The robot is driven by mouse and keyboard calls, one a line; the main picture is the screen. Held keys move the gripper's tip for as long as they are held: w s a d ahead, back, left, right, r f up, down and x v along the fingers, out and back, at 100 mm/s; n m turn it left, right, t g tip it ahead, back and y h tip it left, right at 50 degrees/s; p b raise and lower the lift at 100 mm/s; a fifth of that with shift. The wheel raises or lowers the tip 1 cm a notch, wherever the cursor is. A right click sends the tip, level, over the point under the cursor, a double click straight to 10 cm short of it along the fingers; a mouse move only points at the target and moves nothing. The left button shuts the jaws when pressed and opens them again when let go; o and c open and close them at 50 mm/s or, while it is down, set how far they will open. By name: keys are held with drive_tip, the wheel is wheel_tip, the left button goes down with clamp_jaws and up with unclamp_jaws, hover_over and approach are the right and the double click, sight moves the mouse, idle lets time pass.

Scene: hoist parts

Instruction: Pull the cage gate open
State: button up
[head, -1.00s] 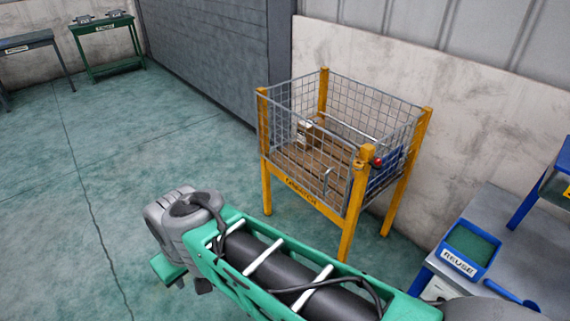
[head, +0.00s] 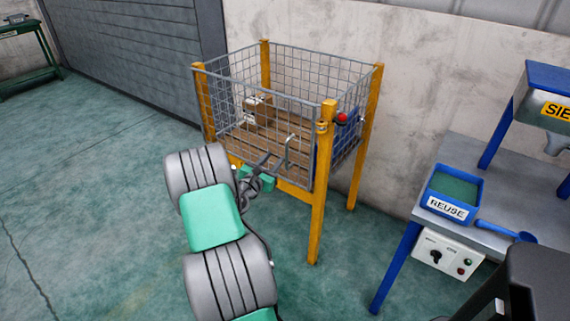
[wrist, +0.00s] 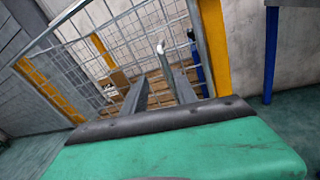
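The cage gate (head: 262,142) is the grey mesh panel at the front of a yellow-posted cage (head: 317,200). It looks in line with the front, but its latch edge is not clear. An upright metal handle (head: 289,150) stands near its right end. My gripper (head: 268,163) is in front of the gate, just left of the handle in the head view. In the wrist view my gripper (wrist: 160,88) is open, with two grey fingers apart. The handle (wrist: 161,48) shows ahead, in line with the gap between them. I cannot tell whether they touch it.
A small cardboard box (head: 257,106) lies on the cage's wooden floor. A red knob (head: 342,118) is by the right front post. A grey bench (head: 487,200) with a blue REUSE bin (head: 453,193) stands at right. The floor at left is clear.

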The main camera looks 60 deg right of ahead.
sight(286, 150)
drive_tip(key=d, duration=0.3)
drive_tip(key=d+n, duration=0.1)
drive_tip(key=d, duration=0.2)
drive_tip(key=s+d+f+n, duration=0.1)
drive_tip(key=d, duration=0.2)
drive_tip(key=shift+h, duration=0.3)
drive_tip(key=shift+a, duration=0.1)
drive_tip(key=shift+c, duration=0.4)
clamp_jaws()
idle(0.4)
